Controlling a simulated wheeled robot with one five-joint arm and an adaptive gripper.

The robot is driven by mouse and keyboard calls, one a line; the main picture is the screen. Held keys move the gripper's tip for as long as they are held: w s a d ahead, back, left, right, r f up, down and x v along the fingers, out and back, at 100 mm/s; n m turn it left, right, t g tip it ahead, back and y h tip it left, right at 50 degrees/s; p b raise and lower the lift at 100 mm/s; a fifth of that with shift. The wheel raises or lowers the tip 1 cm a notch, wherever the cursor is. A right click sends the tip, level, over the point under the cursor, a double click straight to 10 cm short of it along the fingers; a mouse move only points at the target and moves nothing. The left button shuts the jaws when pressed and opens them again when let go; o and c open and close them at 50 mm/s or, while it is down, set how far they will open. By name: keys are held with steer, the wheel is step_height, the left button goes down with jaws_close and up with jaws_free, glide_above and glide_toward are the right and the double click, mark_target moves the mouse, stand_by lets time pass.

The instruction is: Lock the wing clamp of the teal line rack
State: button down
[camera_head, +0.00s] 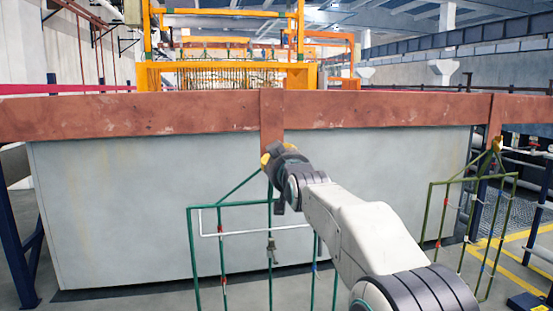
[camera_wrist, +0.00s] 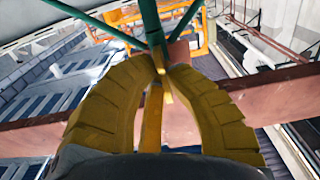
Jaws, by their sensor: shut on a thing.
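The teal line rack (camera_head: 191,255) hangs in front of the grey tank under the rust-red beam, with a narrow top where its bars meet. In the wrist view, its teal bars (camera_wrist: 152,22) meet just beyond my fingertips. My gripper (camera_head: 268,160) is at the top of this rack, by the beam. In the wrist view, my gripper's ribbed yellow fingers (camera_wrist: 163,72) are closed in on a yellow piece, apparently the wing clamp (camera_wrist: 153,118). My gripper hides the clamp in the head view. I cannot tell whether its wing is turned to lock.
The rust-red beam (camera_head: 150,115) runs across above the grey tank (camera_head: 120,205). An olive-green rack (camera_head: 431,215) with a yellow clamp (camera_head: 496,144) hangs at the right. A white rod (camera_head: 255,231) crosses the teal rack. Orange frames (camera_head: 150,75) stand behind.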

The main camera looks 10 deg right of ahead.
steer(key=c, duration=1.3)
jaws_free()
steer(key=shift+o, duration=0.2)
steer(key=s, duration=1.2)
steer(key=shift+a, duration=0.1)
steer(key=s+r+g+p, duration=0.3)
steer(key=s+g+p, duration=0.4)
steer(key=s+p, duration=0.9)
steer(key=s+r+g+p, duration=0.3)
steer(key=s+g+p, duration=0.4)
steer(key=s+p, duration=0.9)
steer(key=p, duration=0.6)
steer(key=shift+s+r+g+p, duration=0.2)
steer(key=shift+s+g+p, duration=0.05)
steer(key=shift+g+p, duration=0.05)
